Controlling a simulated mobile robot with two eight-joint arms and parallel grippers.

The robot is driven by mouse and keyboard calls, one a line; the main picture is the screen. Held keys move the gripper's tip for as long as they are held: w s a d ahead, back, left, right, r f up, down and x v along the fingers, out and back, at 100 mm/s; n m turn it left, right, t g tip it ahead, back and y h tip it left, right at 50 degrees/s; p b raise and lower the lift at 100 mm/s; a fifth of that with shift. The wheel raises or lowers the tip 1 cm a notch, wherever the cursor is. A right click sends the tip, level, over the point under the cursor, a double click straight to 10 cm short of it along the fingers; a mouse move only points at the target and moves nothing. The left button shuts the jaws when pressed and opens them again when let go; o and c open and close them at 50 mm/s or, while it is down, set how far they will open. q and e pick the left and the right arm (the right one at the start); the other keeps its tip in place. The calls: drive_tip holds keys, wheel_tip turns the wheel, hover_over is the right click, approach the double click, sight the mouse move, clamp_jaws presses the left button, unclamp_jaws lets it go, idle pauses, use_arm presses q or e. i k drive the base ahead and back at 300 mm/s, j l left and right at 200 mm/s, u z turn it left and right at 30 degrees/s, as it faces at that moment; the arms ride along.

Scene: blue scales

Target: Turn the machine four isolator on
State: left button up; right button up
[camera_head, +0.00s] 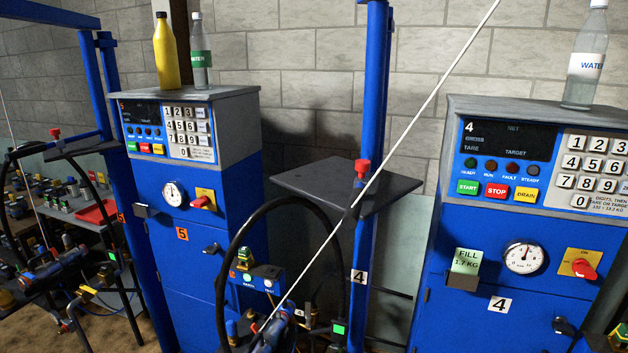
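The machine four cabinet (465,320) is blue with a grey top and stands at the right, with a white 4 label (500,304) on its front. Its isolator (583,268) is a red rotary knob on a yellow plate, right of the round gauge (524,257). The knob's handle looks roughly level, tilted slightly; the lettering on the plate is too small to read. The machine four display (508,140) is dark, with printed labels and no lit digits that I can see. Neither of my grippers shows in this view.
Machine five (182,270) stands at the left with its own red knob (203,202). A blue post (374,120), grey shelf (345,185), black hose (224,290) and slanting white rod (420,95) stand between the cabinets. A water bottle (586,70) stands on machine four.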

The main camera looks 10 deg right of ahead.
sight(580, 268)
drive_tip(key=z, duration=1.9)
